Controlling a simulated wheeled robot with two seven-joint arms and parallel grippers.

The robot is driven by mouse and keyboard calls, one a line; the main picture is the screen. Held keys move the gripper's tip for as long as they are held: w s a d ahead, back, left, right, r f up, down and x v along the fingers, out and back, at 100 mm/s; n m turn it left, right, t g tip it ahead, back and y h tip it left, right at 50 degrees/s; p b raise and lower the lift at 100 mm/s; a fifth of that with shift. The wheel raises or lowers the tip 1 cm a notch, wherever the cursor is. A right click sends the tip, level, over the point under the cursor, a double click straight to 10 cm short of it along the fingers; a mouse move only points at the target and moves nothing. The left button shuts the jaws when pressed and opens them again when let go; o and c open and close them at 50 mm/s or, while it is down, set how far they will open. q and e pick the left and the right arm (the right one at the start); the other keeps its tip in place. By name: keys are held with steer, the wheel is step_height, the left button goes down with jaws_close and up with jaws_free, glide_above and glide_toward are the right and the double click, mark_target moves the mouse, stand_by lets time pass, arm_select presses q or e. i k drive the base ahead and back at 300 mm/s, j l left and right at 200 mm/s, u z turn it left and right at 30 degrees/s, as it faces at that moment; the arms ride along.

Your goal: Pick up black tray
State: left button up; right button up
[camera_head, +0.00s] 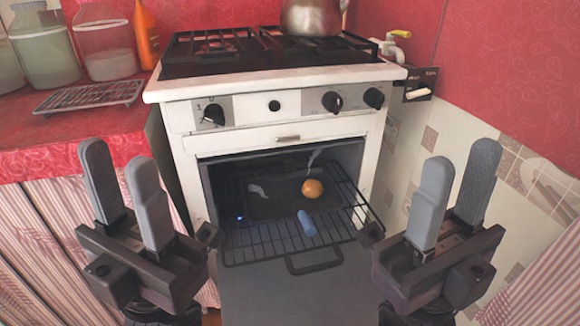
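The black tray (270,207) is a dark flat sheet inside the open oven, on a wire rack (245,240) that reaches out toward me. An orange round thing (312,188) sits at its right side, and a small grey curved thing (257,190) lies at its left. A blue cylinder (306,223) lies near its front edge; I cannot tell whether it is on the tray or the rack. My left gripper (119,155) is open and empty, to the left of the oven. My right gripper (461,156) is open and empty, to the right of it. Both are apart from the tray.
The white stove (250,140) has knobs above the oven and a pot (310,18) on top. The lowered oven door (290,295) with a black handle (314,263) lies in front. A red counter (90,125) at left holds jars (45,55) and a metal rack (90,97).

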mark_target(286, 202)
steer(key=i+l+u, duration=0.2)
steer(key=u, duration=0.15)
steer(key=i+l+u, duration=0.1)
steer(key=l+u, duration=0.25)
steer(key=i+l+u, duration=0.1)
steer(key=l+u, duration=0.25)
